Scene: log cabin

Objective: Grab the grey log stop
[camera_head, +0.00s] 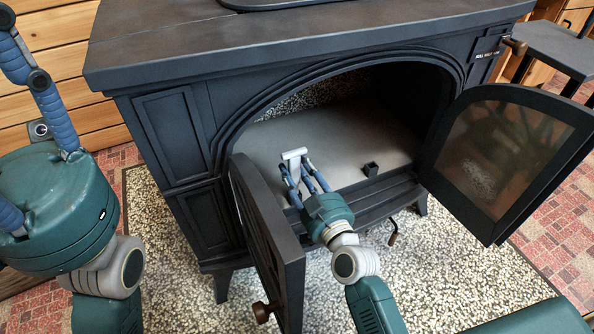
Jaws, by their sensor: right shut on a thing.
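The grey log stop (294,154) is a small, pale T-shaped piece inside the stove's firebox, toward its left front. My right gripper (301,170) reaches in through the open doorway from the front, with its blue fingers shut on the log stop. The fingers cover part of the piece, and I cannot tell whether it touches the firebox floor. My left gripper (42,110) is large at the left edge, away from the stove opening. It is partly cut off, so its opening does not show.
The dark stove (180,130) has its left door (268,235) swung out close beside my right arm and its right door (508,155) swung wide. A small dark block (370,169) stands at the firebox's front edge. The pale firebox floor (345,135) is otherwise clear.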

